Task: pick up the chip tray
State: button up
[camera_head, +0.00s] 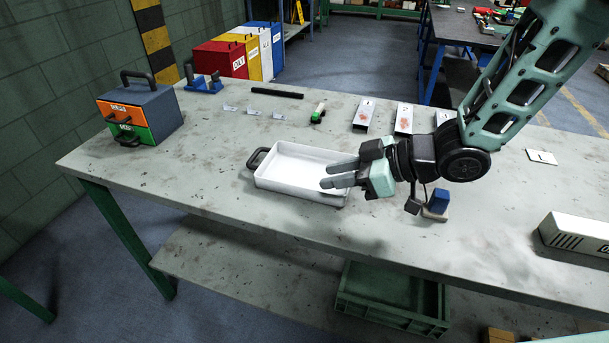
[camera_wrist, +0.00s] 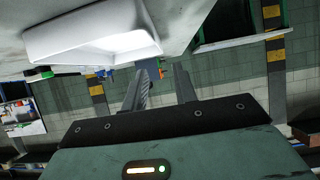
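The chip tray is a shallow white tray (camera_head: 285,181) with a dark handle at its left end, resting flat on the workbench. It also shows at the top of the wrist view (camera_wrist: 85,38), which looks upside down. My gripper (camera_head: 326,175) is over the tray's right end in the head view, with its fingers pointing left. The two fingers are apart and nothing shows between them. In the wrist view my gripper (camera_wrist: 164,70) has its fingertips near one end of the tray; I cannot tell if they touch it. My gripper hides part of the tray's right end.
The workbench (camera_head: 215,205) has bare room left of the tray and in front of it. An orange and green drawer box (camera_head: 160,113) stands at the left. Small metal parts and narrow trays (camera_head: 403,118) lie along the back. A blue-topped brush (camera_head: 438,203) is right of my gripper.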

aim_at(295, 183)
jog(key=x, duration=0.4)
jog(key=shift+a+f, duration=0.1)
jog(key=shift+a, duration=0.15)
jog(key=shift+b+x, duration=0.3)
jog(key=shift+x, duration=2.4)
jog(key=shift+w+d, duration=0.1)
grip_shut()
